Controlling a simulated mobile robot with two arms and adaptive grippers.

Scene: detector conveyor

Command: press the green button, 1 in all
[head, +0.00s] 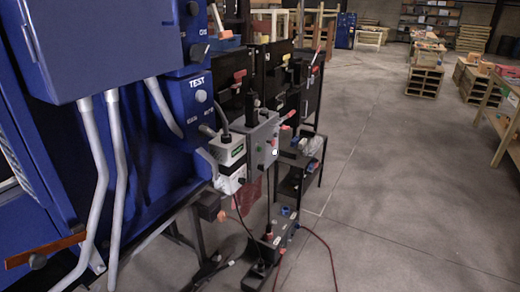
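A grey control box (262,146) is mounted in the middle of the view, on the dark stand beside the blue machine. A small green spot (271,142) on its right-hand face looks like a green button, with a pale round spot just below it. It is too small to tell whether it is pressed. A white box with a green label (231,158) hangs just left of the grey box. Neither of my grippers shows in this view.
A large blue machine (110,45) with grey conduits and a TEST panel (198,97) fills the left. Cables and a dark floor unit (270,250) lie below the stand. Open concrete floor (400,190) is on the right, with wooden workbenches (426,80) beyond.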

